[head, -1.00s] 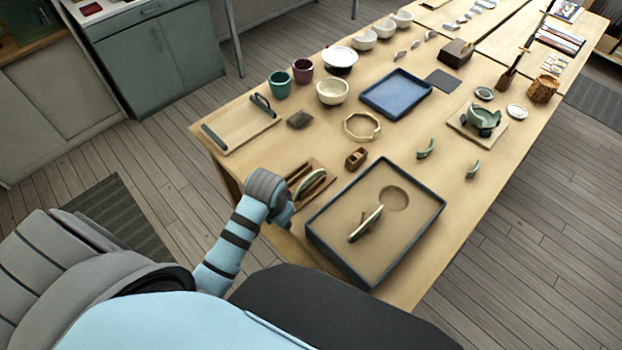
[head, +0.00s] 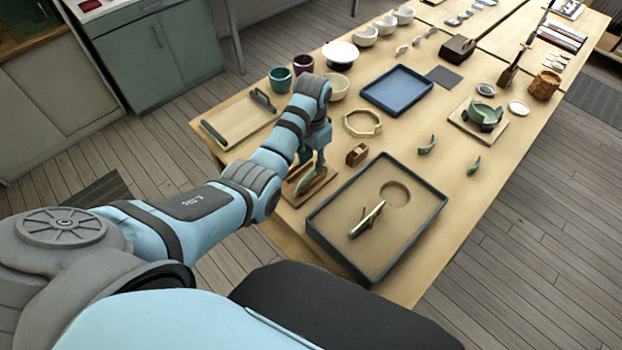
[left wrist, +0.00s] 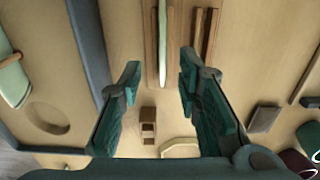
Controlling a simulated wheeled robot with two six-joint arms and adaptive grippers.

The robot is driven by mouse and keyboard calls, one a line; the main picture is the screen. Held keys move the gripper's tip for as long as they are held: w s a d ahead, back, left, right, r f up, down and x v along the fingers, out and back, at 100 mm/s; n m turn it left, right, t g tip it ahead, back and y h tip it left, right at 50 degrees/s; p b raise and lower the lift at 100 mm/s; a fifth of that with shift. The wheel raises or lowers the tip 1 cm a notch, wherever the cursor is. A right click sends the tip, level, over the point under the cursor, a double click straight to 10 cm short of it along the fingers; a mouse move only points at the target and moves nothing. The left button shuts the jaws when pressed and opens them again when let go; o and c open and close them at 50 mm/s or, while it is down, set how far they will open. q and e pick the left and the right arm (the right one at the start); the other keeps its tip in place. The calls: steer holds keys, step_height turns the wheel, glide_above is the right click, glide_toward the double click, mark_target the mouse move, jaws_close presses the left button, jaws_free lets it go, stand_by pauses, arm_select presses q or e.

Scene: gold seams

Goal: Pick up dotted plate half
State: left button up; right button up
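A pale green plate half (head: 303,183) stands on edge in a wooden rack (head: 325,178) near the front left of the table. In the left wrist view the plate half (left wrist: 163,48) shows edge-on between wooden rails (left wrist: 207,35). My left gripper (left wrist: 160,66) is open, its fingers on either side of the plate half's line, with nothing visibly gripped. In the head view my left gripper (head: 312,166) is over the rack and partly covers it. Another plate half (head: 366,220) stands in the sand tray (head: 440,212). I cannot make out dots on either. My right gripper is not in view.
A small wooden block-like holder (head: 357,154) and an octagonal ring (head: 362,123) lie behind the rack. A wooden board with dark handles (head: 240,123) is to the left. A blue tray (head: 397,90), cups and bowls stand farther back. Green shards (head: 427,146) lie right.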

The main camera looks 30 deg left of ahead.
mark_target(310, 171)
arm_select(q)
steer(key=f, duration=0.4)
steer(key=f+b, duration=0.1)
steer(key=f, duration=0.1)
steer(key=shift+s+a+f, duration=0.15)
steer(key=shift+s+a, duration=0.05)
steer(key=shift+s, duration=0.05)
jaws_close()
